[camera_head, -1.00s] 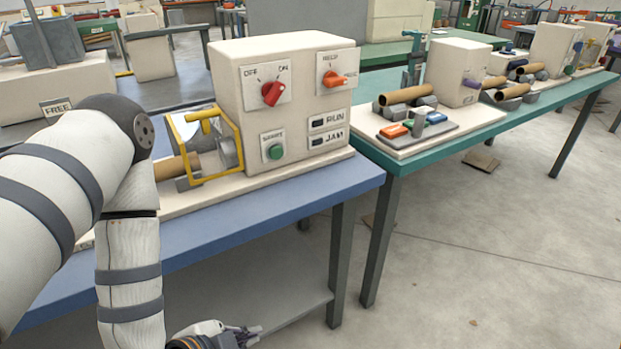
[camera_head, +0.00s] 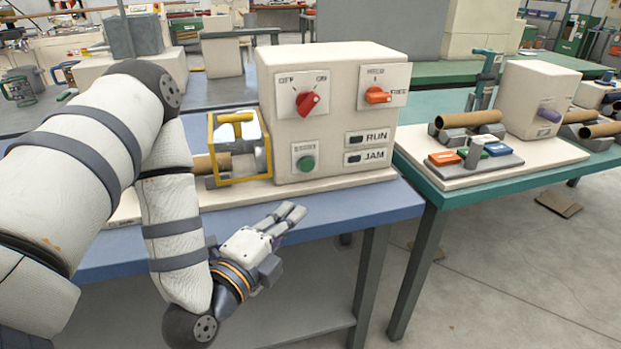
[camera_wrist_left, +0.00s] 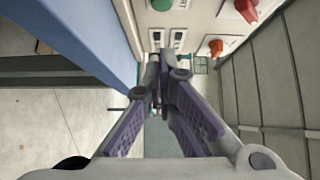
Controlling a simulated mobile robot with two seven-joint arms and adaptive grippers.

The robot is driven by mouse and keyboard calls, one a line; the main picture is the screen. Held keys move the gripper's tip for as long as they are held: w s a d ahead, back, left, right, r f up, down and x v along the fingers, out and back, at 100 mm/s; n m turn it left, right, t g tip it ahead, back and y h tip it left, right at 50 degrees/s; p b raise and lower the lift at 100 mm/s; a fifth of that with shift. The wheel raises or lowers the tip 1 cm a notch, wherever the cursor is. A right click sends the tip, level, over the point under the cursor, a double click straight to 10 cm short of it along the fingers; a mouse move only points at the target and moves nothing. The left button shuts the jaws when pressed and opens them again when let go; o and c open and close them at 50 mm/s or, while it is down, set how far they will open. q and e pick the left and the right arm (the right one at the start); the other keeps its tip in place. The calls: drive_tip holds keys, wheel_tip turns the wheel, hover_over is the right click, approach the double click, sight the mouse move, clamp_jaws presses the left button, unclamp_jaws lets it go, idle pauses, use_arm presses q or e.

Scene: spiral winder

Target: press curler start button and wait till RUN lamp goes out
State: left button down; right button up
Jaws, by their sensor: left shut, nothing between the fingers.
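The curler (camera_head: 332,76) is a cream box on the blue table. Its green start button (camera_head: 306,163) is at the lower left of the front panel and also shows at the top of the left wrist view (camera_wrist_left: 161,4). The RUN lamp (camera_head: 354,139) looks dark, as does the JAM lamp (camera_head: 353,157) below it. A red knob (camera_head: 308,102) and an orange knob (camera_head: 378,95) sit above. My left gripper (camera_head: 294,212) is shut and empty, in front of the panel, below the start button and apart from it. My right gripper is not in view.
A yellow-framed guard (camera_head: 240,179) with a cardboard tube (camera_head: 205,164) stands left of the panel. The blue table's front edge (camera_head: 340,226) lies close to my left gripper. A green table (camera_head: 436,187) with another machine is at the right.

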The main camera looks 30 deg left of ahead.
sight(307, 165)
use_arm(q)
drive_tip(key=w, duration=0.3)
drive_tip(key=w+b, duration=0.1)
drive_tip(key=w, duration=0.4)
drive_tip(key=shift+w+a+f, duration=0.1)
drive_tip(key=shift+w+a, duration=0.25)
drive_tip(key=shift+a, duration=0.05)
drive_tip(key=w+a, duration=0.2)
drive_tip(key=shift+w+a, duration=0.2)
drive_tip(key=shift+w, duration=0.15)
drive_tip(key=shift+w+a, duration=0.25)
drive_tip(key=shift+a, duration=0.05)
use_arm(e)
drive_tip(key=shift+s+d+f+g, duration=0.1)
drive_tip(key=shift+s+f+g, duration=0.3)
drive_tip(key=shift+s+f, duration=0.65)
